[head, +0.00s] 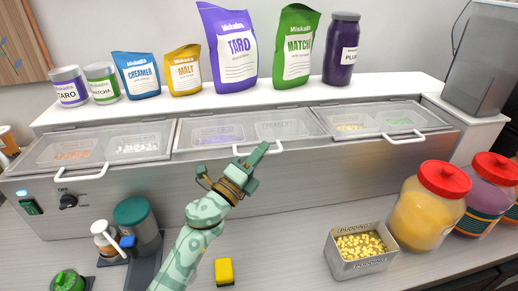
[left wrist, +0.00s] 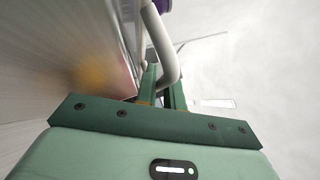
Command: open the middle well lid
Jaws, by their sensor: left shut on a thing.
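The middle well lid (head: 248,133) is a clear panel in a metal frame on the counter front, lying flat and shut. Purple and pale contents show through it. Its white handle (head: 276,150) runs along its front edge. My left gripper (head: 258,154) is at this handle, hiding its middle. In the left wrist view the white handle (left wrist: 160,45) passes between the green fingers (left wrist: 162,88), which are shut on it. My right gripper is in neither view.
Left (head: 105,147) and right (head: 380,120) well lids flank it, both shut. Bags and jars stand on the shelf behind. A pudding tin (head: 360,265), red-lidded jars (head: 430,205), a yellow block (head: 224,272) and a teal-topped container (head: 135,222) stand on the lower counter.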

